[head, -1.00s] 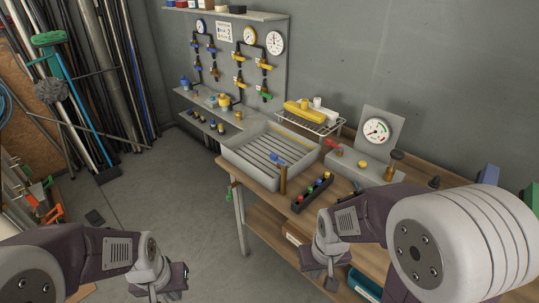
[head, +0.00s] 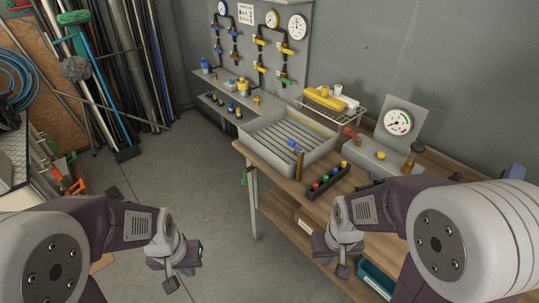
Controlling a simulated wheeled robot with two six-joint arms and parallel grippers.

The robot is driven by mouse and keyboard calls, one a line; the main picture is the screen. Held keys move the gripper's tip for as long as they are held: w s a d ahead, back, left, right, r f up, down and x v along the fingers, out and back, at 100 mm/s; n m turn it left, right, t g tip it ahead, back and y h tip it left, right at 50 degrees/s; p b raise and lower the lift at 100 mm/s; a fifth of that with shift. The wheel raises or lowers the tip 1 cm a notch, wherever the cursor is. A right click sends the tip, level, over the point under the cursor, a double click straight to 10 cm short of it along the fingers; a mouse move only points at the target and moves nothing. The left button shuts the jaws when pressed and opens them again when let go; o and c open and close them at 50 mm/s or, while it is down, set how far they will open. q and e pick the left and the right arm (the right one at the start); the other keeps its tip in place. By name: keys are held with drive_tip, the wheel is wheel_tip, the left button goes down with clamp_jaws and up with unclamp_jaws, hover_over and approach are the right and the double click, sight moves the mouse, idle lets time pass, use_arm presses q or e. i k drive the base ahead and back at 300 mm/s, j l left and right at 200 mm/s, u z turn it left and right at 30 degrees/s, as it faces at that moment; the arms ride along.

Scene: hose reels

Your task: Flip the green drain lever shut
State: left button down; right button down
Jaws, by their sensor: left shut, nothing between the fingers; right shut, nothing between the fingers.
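A small green handle (head: 244,180) shows below the left edge of the workbench, under the grey slatted basin (head: 247,150). Another green lever (head: 286,82) is at the lower right of the pipework on the wall panel. I cannot tell from this distance which is the drain lever or how either is set. My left gripper (head: 180,276) is shut and empty, low over the floor, left of the bench. My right gripper (head: 334,262) is shut and empty in front of the bench. Both are well apart from the green parts.
The wooden workbench (head: 365,178) carries a brass post with a blue lever (head: 297,160), a strip of coloured knobs (head: 326,184), a gauge (head: 397,122) and a wire rack (head: 331,108). Pipes and brooms lean at the left. The floor (head: 190,180) between is clear.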

sight(244, 181)
drive_tip(key=i+j+u, duration=0.1)
drive_tip(key=i+u, duration=0.15)
drive_tip(key=i, duration=0.3)
drive_tip(key=i+u, duration=0.3)
drive_tip(key=i, duration=0.25)
